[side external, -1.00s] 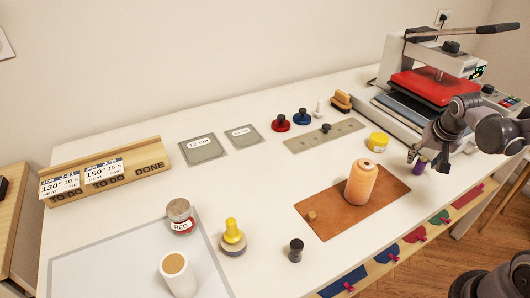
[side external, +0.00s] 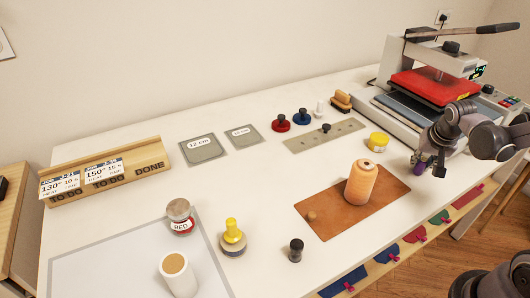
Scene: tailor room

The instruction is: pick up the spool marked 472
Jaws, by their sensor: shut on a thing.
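My gripper (side external: 426,164) is at the right side of the table, beyond the brown mat's right corner. It is shut on a small purple thing (side external: 420,168), mostly hidden by the fingers. It may be a spool, but I see no number on it. I cannot tell whether it touches the table. A large peach thread spool (side external: 361,184) stands upright on the brown mat (side external: 335,217), apart from my gripper. No mark 472 is readable on any thing here.
A heat press (side external: 430,88) stands behind my gripper. A yellow round tin (side external: 377,142) is to its left. A small black-knobbed piece (side external: 295,250) and a yellow-topped piece (side external: 232,236) stand farther left. Coloured cloth pieces (side external: 414,234) hang along the front edge.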

